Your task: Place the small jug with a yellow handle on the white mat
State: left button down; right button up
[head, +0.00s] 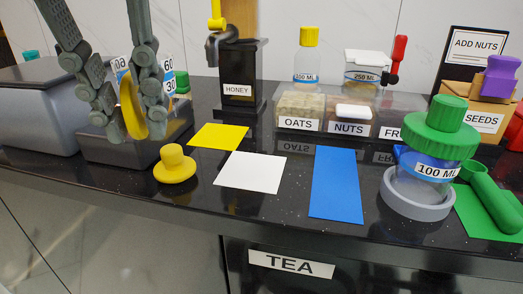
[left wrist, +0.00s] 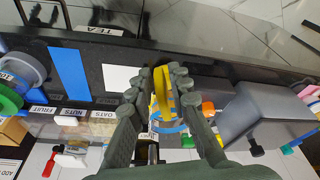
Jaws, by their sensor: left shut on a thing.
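The small jug has a yellow handle (head: 130,106) and a clear body with blue and white number markings (head: 168,75), mostly hidden behind my fingers. My left gripper (head: 130,125) is shut on the yellow handle, one finger on each side. In the left wrist view the yellow handle (left wrist: 161,92) is between the fingers of my left gripper (left wrist: 160,85). The jug shows above a dark box; I cannot tell whether they touch. The white mat (head: 250,171) lies bare on the counter, right of the jug. It also shows in the left wrist view (left wrist: 118,76). My right gripper is not in view.
A yellow knobbed lid (head: 175,166) stands left of the white mat. A yellow mat (head: 218,135) and a blue mat (head: 336,185) lie beside it. The honey dispenser (head: 239,75) stands behind. A green-lidded jar (head: 428,165) stands right. A grey container (head: 40,105) is far left.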

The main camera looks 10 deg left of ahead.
pick_arm(q)
jog(key=w+d+f, duration=0.2)
jog(key=w+d, duration=0.1)
send_over(257, 194)
jog(key=s, duration=0.1)
notch_tip(257, 194, down, 5)
jog(key=shift+s+d+r, duration=0.1)
jog(key=shift+d+r, duration=0.05)
jog(key=shift+d+f, duration=0.1)
jog(key=shift+f, duration=0.1)
jog(key=shift+s+b+x, duration=0.15)
jog(key=shift+s+x, duration=0.05)
jog(key=shift+x, duration=0.7)
jog(key=shift+s+b+x, duration=0.15)
jog(key=shift+s+x, duration=0.05)
jog(key=shift+x, duration=0.75)
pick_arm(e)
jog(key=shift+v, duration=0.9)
pick_arm(q)
jog(key=shift+w+d+f, duration=0.1)
jog(key=shift+w, duration=0.05)
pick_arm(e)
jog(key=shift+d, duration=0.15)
